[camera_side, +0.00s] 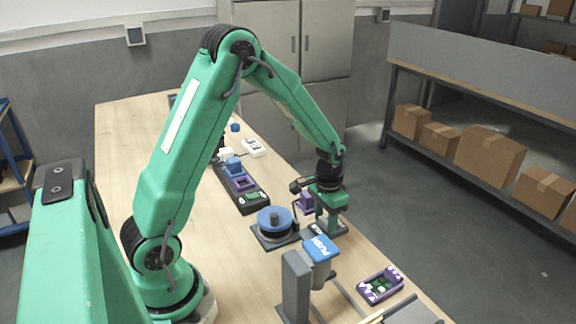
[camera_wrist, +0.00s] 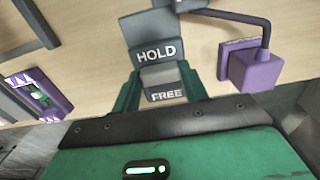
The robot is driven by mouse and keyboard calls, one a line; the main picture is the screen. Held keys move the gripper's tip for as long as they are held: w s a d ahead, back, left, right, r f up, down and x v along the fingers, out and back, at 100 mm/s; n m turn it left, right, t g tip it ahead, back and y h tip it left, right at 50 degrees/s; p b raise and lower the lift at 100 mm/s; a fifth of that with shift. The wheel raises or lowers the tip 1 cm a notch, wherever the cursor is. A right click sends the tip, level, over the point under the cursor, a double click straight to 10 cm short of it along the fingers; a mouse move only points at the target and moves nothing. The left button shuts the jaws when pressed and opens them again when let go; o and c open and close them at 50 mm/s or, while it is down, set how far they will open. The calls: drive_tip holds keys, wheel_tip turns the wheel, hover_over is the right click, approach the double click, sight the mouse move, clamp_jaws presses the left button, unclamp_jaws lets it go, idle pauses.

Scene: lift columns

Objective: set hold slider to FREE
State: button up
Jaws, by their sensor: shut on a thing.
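The hold slider shows in the wrist view as a grey plate (camera_wrist: 154,50) marked HOLD, with a second label reading FREE nearer to me. A grey slider block (camera_wrist: 160,76) sits between the two words. My gripper (camera_wrist: 160,71) has its green fingers on both sides of this block, shut on it. In the side view my gripper (camera_side: 330,208) points down at the slider's grey base (camera_side: 334,228) near the table's right edge. The fingers and wrist hide most of the slider there.
A blue PUSH block (camera_side: 320,247) on a grey stand is close in front. A blue wheel (camera_side: 275,221) stands just left. A purple block (camera_side: 305,203) with a dark arm is behind.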

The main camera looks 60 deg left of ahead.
drive_tip(key=shift+w, duration=1.6)
drive_tip(key=o, duration=1.4)
drive_tip(key=shift+r, duration=0.1)
wheel_tip(320, 180, up, 8)
drive_tip(key=shift+f, duration=0.15)
